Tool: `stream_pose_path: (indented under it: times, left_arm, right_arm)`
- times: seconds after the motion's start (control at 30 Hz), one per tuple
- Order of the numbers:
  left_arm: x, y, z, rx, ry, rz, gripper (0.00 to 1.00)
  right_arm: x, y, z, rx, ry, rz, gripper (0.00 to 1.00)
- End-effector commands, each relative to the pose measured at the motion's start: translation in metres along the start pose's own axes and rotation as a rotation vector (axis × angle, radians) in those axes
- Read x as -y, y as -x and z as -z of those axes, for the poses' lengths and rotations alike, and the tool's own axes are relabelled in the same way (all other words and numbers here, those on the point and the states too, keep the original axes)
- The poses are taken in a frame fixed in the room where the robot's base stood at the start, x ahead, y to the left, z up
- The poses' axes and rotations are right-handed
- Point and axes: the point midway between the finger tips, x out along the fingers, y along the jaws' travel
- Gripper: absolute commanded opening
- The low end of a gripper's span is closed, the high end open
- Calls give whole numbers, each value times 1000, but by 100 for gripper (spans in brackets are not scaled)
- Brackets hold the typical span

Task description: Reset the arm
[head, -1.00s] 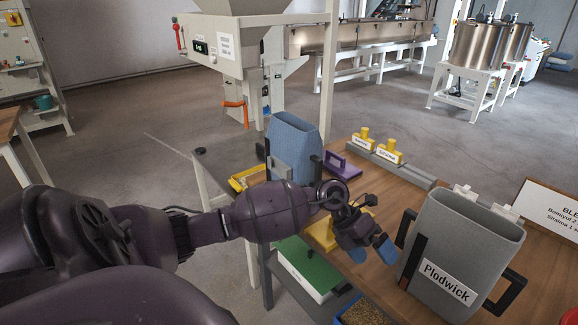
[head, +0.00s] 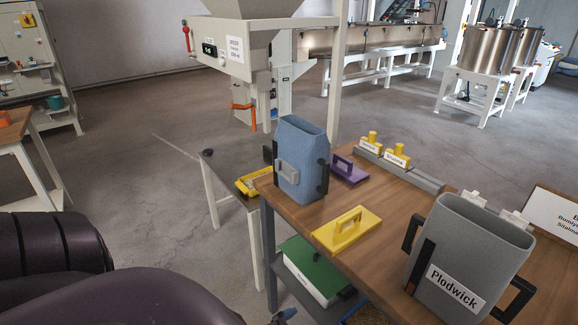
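My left arm fills the lower left corner of the head view. Only a small blue tip, seemingly of my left gripper (head: 286,314), shows at the bottom edge, below the table's front. The rest of that gripper is cut off, so its opening is hidden. My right gripper is out of view.
The wooden table (head: 395,228) holds a blue container (head: 302,150), a yellow handled plate (head: 347,229), a purple one (head: 349,170), and a grey "Plodwick" container (head: 462,245). A green-topped box (head: 311,267) sits below. Open floor (head: 140,210) lies left.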

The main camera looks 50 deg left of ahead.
Motion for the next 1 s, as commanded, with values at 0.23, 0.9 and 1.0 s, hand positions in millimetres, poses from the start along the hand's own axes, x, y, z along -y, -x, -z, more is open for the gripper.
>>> stream_pose_path:
  times: [0.23,0.9,1.0]
  left_arm:
    - [-11,24,-37,163,147,-7,100]
    - [-11,24,-37,162,146,-8,100]
    - [-11,24,-37,162,146,-8,100]
  right_arm:
    - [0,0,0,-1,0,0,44]
    - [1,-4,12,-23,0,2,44]
    - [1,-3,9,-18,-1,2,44]
